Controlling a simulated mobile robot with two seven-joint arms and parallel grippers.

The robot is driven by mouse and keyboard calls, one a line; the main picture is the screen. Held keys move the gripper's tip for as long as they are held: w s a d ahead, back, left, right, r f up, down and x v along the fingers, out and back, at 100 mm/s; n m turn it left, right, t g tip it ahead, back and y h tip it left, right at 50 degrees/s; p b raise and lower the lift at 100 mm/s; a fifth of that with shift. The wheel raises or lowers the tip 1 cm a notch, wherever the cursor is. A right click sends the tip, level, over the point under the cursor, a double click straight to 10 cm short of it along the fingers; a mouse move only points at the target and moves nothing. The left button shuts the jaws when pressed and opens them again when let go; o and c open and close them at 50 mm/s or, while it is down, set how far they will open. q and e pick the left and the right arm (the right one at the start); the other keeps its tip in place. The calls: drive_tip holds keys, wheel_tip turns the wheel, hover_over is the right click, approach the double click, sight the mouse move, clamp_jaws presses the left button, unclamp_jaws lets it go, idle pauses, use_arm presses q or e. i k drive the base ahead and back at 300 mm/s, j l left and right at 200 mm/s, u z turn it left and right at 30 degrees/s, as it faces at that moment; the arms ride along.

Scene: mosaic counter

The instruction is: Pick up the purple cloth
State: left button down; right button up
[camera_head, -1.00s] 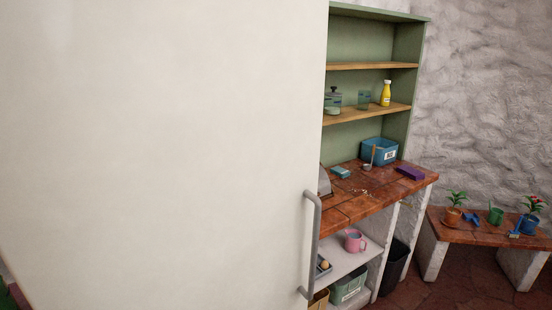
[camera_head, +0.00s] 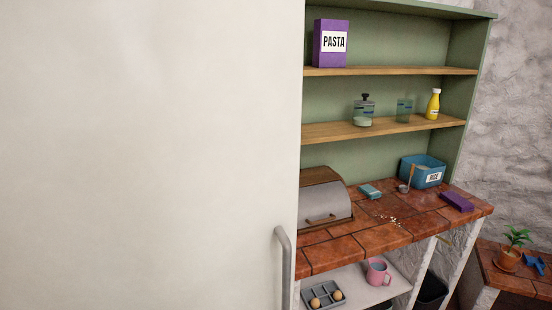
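The purple cloth (camera_head: 457,202) lies as a small folded block on the tiled counter (camera_head: 340,248), near its right end. It is in front and to the right of a blue bin (camera_head: 422,172). Nothing covers it. Neither of my grippers shows in the head view, and nothing is touching the cloth.
A large white door with a grey handle (camera_head: 283,265) fills the left half. A bread box (camera_head: 325,200), a teal block (camera_head: 370,191) and a ladle (camera_head: 407,180) stand on the counter, with crumbs mid-counter. A pink mug (camera_head: 378,272) is below; a plant bench (camera_head: 515,275) is right.

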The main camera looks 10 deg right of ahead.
sight(459, 202)
drive_tip(key=i+l+u, duration=0.15)
drive_tip(key=l, duration=0.4)
drive_tip(key=l+u, duration=0.15)
drive_tip(key=l, duration=0.35)
drive_tip(key=l+u, duration=0.15)
drive_tip(key=l, duration=2.05)
drive_tip(key=i+l, duration=0.05)
drive_tip(key=i, duration=0.05)
